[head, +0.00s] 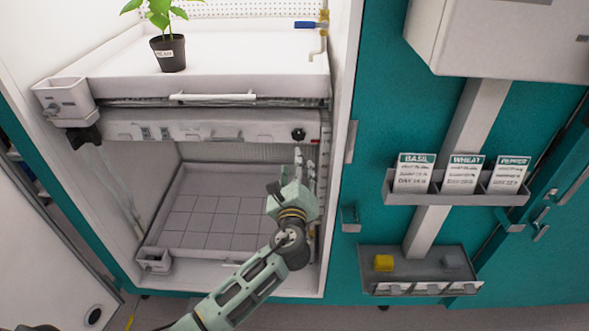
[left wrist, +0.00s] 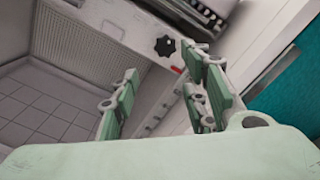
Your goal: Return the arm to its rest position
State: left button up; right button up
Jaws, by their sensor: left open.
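My left arm (head: 240,287) reaches up from the bottom of the head view into the front right of the growth chamber. Its left gripper (head: 304,166) is near the right post of the lower bay, below the black knob (head: 298,134). In the left wrist view the two green fingers (left wrist: 163,98) stand apart with nothing between them. The black knob shows beyond them in the left wrist view (left wrist: 165,46), apart from the fingers. My right gripper is in neither view.
The upper shelf (head: 240,75) holds a potted plant (head: 170,54). The lower tray (head: 205,212) is empty. The floor in front looks clear.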

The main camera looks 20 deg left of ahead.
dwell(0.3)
pick_arm(q)
jog(key=s+a+f+n+g+h, duration=0.1)
jog(key=s+f+n+g, duration=0.1)
jog(key=f, duration=0.8)
jog(key=s+f+n+g+h, duration=0.1)
jog(key=s+f+g, duration=0.2)
jog(key=f, duration=0.8)
jog(key=s+a+f+n+g+h, duration=0.1)
jog(key=s+f+n+g, duration=0.15)
jog(key=s+f, duration=0.6)
jog(key=s+f+n+g, duration=0.2)
jog(key=s+f+n, duration=0.3)
jog(key=f, duration=0.7)
jog(key=s+f+n+g, duration=0.2)
jog(key=s+f+n, duration=0.2)
jog(key=s, duration=0.9)
jog(key=s+a+f+n+g+h, duration=0.1)
jog(key=s+f+n, duration=0.3)
jog(key=s, duration=0.9)
jog(key=s+f+n+g+h, duration=0.1)
jog(key=s+f+n+g, duration=0.3)
jog(key=s+f, duration=0.5)
jog(key=s, duration=0.4)
jog(key=shift+s+a, duration=0.2)
jog(key=shift+s, duration=0.1)
jog(key=shift+f, duration=0.1)
